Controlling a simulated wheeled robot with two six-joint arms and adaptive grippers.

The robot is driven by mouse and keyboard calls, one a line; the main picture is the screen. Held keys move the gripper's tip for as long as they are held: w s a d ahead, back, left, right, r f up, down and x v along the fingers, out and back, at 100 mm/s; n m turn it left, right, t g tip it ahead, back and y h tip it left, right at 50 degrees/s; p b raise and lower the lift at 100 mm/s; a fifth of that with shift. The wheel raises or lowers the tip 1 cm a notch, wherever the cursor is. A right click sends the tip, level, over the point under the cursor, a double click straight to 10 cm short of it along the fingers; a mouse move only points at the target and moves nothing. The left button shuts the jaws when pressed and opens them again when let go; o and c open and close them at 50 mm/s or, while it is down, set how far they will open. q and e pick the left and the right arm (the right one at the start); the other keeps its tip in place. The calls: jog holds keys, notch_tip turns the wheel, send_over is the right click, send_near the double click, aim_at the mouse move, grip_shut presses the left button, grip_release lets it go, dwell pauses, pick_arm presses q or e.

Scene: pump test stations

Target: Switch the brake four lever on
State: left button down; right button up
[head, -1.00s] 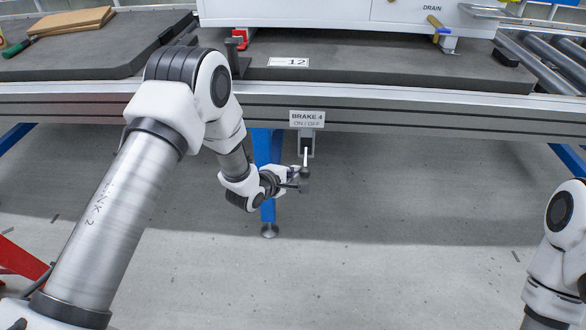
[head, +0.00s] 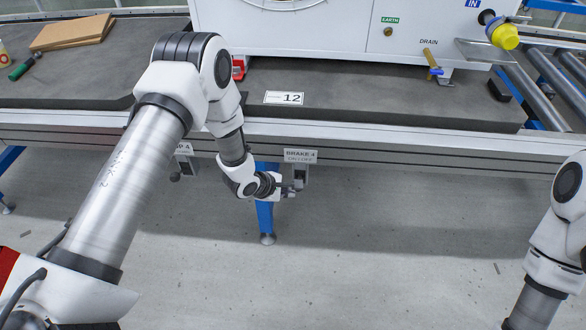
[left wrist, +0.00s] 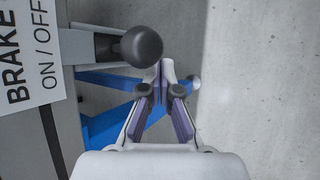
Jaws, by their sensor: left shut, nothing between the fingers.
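The brake four lever (head: 299,184) is under the table edge, below the grey BRAKE 4 ON/OFF sign (head: 300,156). In the left wrist view its round dark knob (left wrist: 141,46) sits on a short rod beside the sign (left wrist: 28,55). My left gripper (head: 292,191) is at the lever, close to its knob. In the left wrist view the left gripper's fingers (left wrist: 165,75) meet at the tips, just beside the knob, with nothing between them. Whether they touch the knob I cannot tell. My right arm shows at the right edge; its gripper is out of view.
Another lever (head: 175,177) with a partly hidden sign hangs farther left. A blue table leg (head: 264,215) stands just behind my left gripper. The table's metal edge (head: 400,143) runs above. The floor below and to the right is clear.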

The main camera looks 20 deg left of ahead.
pick_arm(q)
jog(key=shift+s+r+p, duration=0.25)
jog(key=shift+r+p, duration=0.45)
pick_arm(e)
jog(key=shift+s+r, duration=0.4)
jog(key=shift+r, duration=0.15)
